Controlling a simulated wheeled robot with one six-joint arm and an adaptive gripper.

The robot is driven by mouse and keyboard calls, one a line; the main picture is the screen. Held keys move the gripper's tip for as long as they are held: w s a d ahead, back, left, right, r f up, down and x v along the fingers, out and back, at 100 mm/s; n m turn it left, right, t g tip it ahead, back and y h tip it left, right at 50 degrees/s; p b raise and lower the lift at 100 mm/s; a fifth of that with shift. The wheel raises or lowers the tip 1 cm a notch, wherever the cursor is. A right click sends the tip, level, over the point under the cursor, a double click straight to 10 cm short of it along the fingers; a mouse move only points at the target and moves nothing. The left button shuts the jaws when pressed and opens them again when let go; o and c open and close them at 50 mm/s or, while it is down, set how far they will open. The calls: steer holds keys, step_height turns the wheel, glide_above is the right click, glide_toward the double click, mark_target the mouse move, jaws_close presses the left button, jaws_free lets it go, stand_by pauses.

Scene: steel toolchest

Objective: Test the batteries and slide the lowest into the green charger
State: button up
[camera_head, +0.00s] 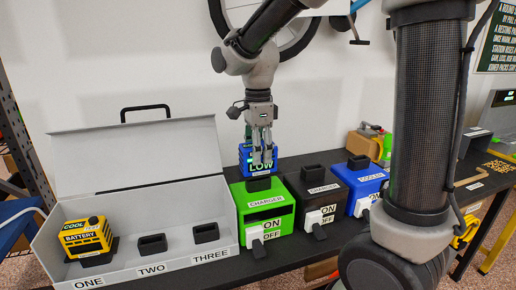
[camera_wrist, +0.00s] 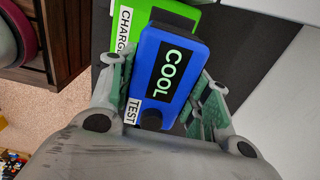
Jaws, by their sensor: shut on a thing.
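My gripper (camera_head: 263,160) is shut on a blue battery (camera_head: 245,160), which stands upright at the green charger (camera_head: 268,215). In the wrist view, the blue battery (camera_wrist: 172,75) shows a COOL display and a TEST label beside a dark round button, between my fingers (camera_wrist: 165,100). The green charger (camera_wrist: 128,40) is just past it. I cannot tell whether the battery touches the charger or hangs above it. A yellow battery (camera_head: 86,237) marked COOL stands at ONE in the grey case; TWO and THREE hold no battery.
The open grey case (camera_head: 150,265) stands left of the green charger. A black charger (camera_head: 312,195) and a blue cooler (camera_head: 362,185) stand to its right, each with an ON/OFF switch front. A tan and green object (camera_head: 372,143) is behind them.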

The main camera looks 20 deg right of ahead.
steer(key=shift+f, duration=0.6)
steer(key=o, duration=1.5)
step_height(320, 180, up, 12)
